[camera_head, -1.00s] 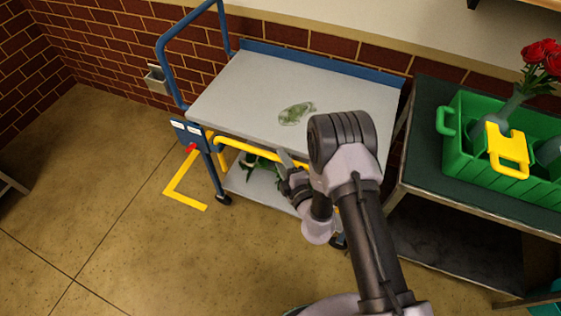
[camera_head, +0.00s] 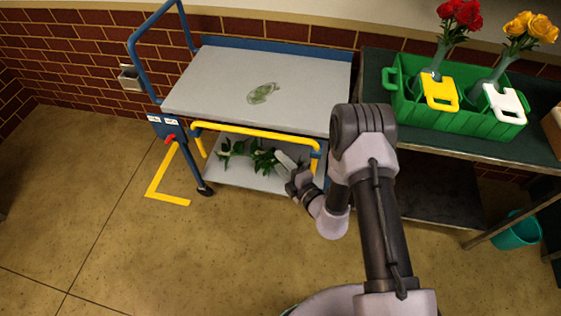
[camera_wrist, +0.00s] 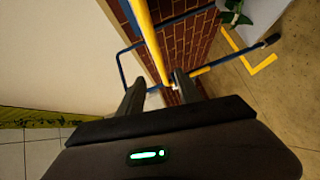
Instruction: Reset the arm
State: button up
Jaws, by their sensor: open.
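My gripper (camera_head: 291,172) is at the end of my bent arm, in front of the right part of the trolley's yellow rail (camera_head: 250,132). In the wrist view my gripper (camera_wrist: 157,85) has its two dark fingers apart, and the yellow rail (camera_wrist: 147,38) runs through the picture beyond them. I see nothing held between the fingers. Whether a finger touches the rail, I cannot tell.
A blue-framed trolley (camera_head: 225,80) has a green smear (camera_head: 262,93) on top and leafy stems (camera_head: 262,160) on its lower shelf. To the right, a dark table (camera_head: 450,145) bears a green crate (camera_head: 460,122) with red roses (camera_head: 460,14) and yellow roses (camera_head: 531,27) in vases. Open floor lies left.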

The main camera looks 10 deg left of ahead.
jog(key=shift+r, duration=0.1)
jog(key=s+a+r+n+g+y, duration=0.25)
jog(key=r+n, duration=0.25)
jog(key=r, duration=0.3)
jog(key=s+a+r+n+g+y, duration=0.1)
jog(key=a+r+n+g+y, duration=0.3)
jog(key=r, duration=0.5)
jog(key=s+d+r+n+g+h, duration=0.3)
jog(key=s+r+n+g, duration=0.3)
jog(key=s+r+n, duration=0.7)
jog(key=s+d+n+h, duration=0.6)
jog(key=s+d+n, duration=0.15)
jog(key=n, duration=0.45)
jog(key=d+r+n+t+h, duration=0.1)
jog(key=d+n+t+h, duration=0.2)
jog(key=d, duration=0.4)
jog(key=s+d+r+n+t+h, duration=0.1)
jog(key=d+n+t+h, duration=0.2)
jog(key=d+n, duration=0.2)
jog(key=d, duration=0.3)
jog(key=shift+s+r+n+h, duration=0.3)
jog(key=shift+r+n+h, duration=0.05)
jog(key=shift+n, duration=0.05)
jog(key=shift+d, duration=0.1)
